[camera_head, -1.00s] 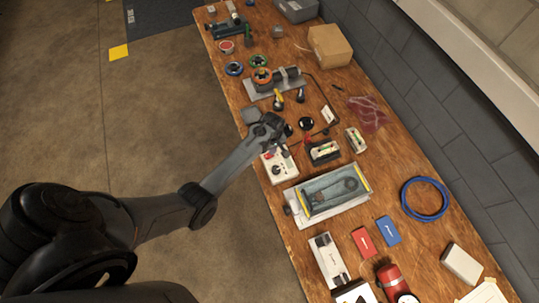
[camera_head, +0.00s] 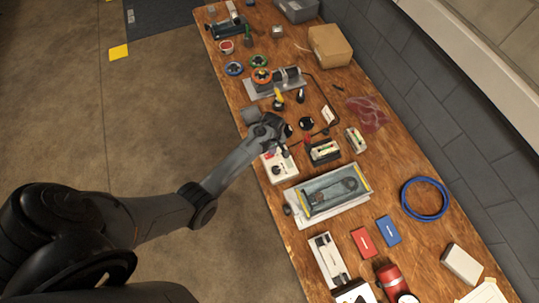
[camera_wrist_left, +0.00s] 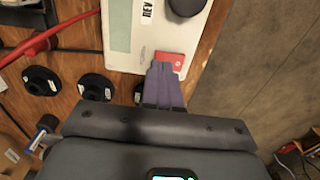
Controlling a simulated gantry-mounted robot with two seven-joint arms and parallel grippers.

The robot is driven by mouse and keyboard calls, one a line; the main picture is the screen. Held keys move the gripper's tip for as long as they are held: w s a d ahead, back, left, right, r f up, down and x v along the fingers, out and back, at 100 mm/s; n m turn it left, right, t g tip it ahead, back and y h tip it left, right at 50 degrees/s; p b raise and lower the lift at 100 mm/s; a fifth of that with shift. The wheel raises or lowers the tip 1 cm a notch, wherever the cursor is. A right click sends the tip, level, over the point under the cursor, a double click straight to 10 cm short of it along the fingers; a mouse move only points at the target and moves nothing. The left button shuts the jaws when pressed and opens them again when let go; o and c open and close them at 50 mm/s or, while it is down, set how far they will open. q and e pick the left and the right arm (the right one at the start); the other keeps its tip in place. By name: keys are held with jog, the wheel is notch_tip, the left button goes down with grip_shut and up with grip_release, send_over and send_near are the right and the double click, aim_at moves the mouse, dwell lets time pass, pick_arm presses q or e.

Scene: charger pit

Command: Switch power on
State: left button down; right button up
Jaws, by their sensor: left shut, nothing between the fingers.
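The power unit is a white box (camera_head: 281,168) on the table's left edge in the head view, with a red part and dark knobs on top. In the left wrist view its white panel (camera_wrist_left: 120,45) shows a pale green window, a dark knob (camera_wrist_left: 187,5) and a red switch (camera_wrist_left: 170,60) at the near edge. My left gripper (camera_wrist_left: 163,72) is shut and empty, its fingertips over or at the red switch. Contact cannot be told. In the head view the left gripper (camera_head: 281,148) hangs over the box and hides part of it. My right gripper is not in view.
Black round pieces (camera_wrist_left: 95,85) and a red cable (camera_wrist_left: 40,42) lie beside the unit. Battery-like modules (camera_head: 323,151), a metal tray (camera_head: 345,208) and a motor on a plate (camera_head: 287,82) stand around it. Floor is open to the left.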

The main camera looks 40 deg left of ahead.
pick_arm(q)
jog(key=shift+f, duration=0.2)
dwell(0.3)
jog(key=shift+f+b, duration=0.6)
jog(key=shift+f, duration=0.15)
jog(key=shift+r, duration=0.15)
notch_tip(320, 180, up, 3)
jog(key=p, duration=0.3)
jog(key=shift+f, duration=0.2)
notch_tip(320, 180, up, 4)
jog(key=p, duration=0.5)
jog(key=shift+r, duration=0.15)
dwell(0.3)
